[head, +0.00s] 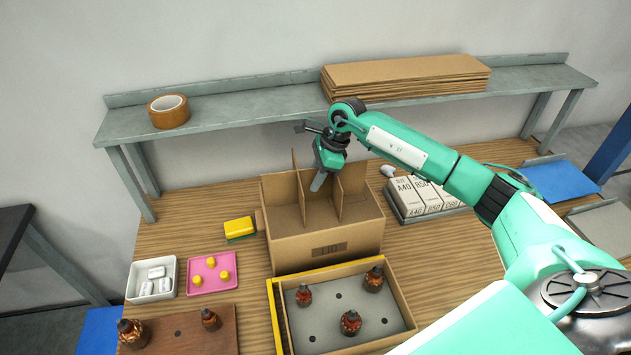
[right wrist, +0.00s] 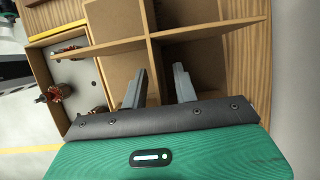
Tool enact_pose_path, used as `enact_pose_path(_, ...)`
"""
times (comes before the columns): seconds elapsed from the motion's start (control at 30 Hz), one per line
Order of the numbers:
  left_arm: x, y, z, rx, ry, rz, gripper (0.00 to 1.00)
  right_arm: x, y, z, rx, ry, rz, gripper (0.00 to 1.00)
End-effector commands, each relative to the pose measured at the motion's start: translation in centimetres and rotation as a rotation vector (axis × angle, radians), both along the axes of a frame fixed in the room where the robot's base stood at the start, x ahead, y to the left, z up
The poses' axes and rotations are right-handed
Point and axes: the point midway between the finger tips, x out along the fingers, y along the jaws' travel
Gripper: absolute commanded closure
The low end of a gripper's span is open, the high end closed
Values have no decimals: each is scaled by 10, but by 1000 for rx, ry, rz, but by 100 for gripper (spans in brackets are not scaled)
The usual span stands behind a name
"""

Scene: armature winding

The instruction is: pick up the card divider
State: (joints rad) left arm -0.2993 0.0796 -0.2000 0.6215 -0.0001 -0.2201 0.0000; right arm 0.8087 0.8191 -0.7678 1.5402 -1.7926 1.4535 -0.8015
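The card divider (head: 300,184) is a set of crossed brown cardboard strips standing in an open cardboard box (head: 328,241). Its strips rise above the box rim. In the right wrist view the divider (right wrist: 203,30) shows as a cross of strips parting the box into compartments. My right gripper (head: 318,183) is over the box, pointing down at the divider. In the right wrist view the gripper (right wrist: 158,80) has its two fingers apart, with a strip of the divider just beyond and between the tips. Contact cannot be told. My left gripper is not in view.
A pink tray (head: 190,283), a white tray (head: 133,283) and a yellow sponge (head: 239,227) lie left. Labelled cartons (head: 416,197) stand right. A shelf (head: 240,107) holds tape and flat cardboard behind.

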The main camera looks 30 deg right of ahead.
Motion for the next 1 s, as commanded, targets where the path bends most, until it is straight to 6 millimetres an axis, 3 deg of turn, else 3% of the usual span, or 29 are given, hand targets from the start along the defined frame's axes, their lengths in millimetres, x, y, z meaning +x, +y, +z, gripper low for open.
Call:
enact_pose_path(0.13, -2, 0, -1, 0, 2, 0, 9, 0, 0, 0, 0, 0, 0, 73)
enact_pose_path(0.27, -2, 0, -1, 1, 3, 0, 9, 0, 0, 0, 0, 0, 0, 98)
enact_pose_path(0.3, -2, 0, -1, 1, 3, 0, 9, 0, 0, 0, 1, 0, 0, 100)
enact_pose_path(0.73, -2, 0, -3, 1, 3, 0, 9, 1, 0, 4, 1, -3, 0, 100)
enact_pose_path(1.0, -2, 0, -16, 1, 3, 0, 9, 1, 0, 34, 0, -6, 1, 100)
